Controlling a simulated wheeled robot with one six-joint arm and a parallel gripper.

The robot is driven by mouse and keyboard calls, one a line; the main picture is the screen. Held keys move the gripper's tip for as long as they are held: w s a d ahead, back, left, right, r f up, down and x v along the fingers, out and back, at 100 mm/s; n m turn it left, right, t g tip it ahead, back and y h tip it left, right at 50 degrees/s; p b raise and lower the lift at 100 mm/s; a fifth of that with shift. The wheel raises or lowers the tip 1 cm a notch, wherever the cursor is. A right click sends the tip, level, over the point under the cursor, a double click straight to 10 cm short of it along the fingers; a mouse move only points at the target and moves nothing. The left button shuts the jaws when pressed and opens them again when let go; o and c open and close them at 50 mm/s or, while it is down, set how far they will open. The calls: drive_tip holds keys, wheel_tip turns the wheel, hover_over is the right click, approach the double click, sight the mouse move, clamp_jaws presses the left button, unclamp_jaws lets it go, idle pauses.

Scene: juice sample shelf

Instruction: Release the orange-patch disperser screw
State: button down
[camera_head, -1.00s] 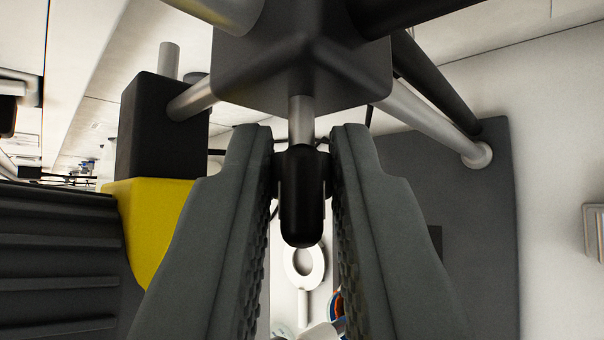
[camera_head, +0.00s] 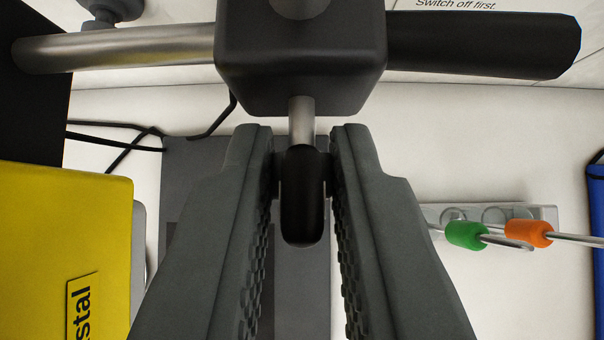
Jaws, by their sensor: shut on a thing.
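The disperser screw (camera_head: 302,205) is a black rounded knob on a short metal stem below a dark clamp block (camera_head: 300,65). My gripper (camera_head: 303,200) has its two grey ribbed fingers on either side of the knob and is shut on it near the finger ends. A metal rod (camera_head: 130,48) runs left from the block, and a thick black bar (camera_head: 480,45) runs right. No orange patch shows on the block or knob. The far side of the block is out of sight.
A yellow device (camera_head: 60,245) with dark lettering stands close at left. A grey plate (camera_head: 200,160) lies behind my fingers. At right, green (camera_head: 466,235) and orange (camera_head: 529,233) handled tools sit at a grey rack (camera_head: 500,212). Black cables (camera_head: 125,140) lie at upper left.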

idle(0.4)
drive_tip(key=c, duration=1.4)
unclamp_jaws()
drive_tip(key=v, duration=1.7)
drive_tip(key=shift+a+r, duration=0.15)
drive_tip(key=shift+a, duration=0.15)
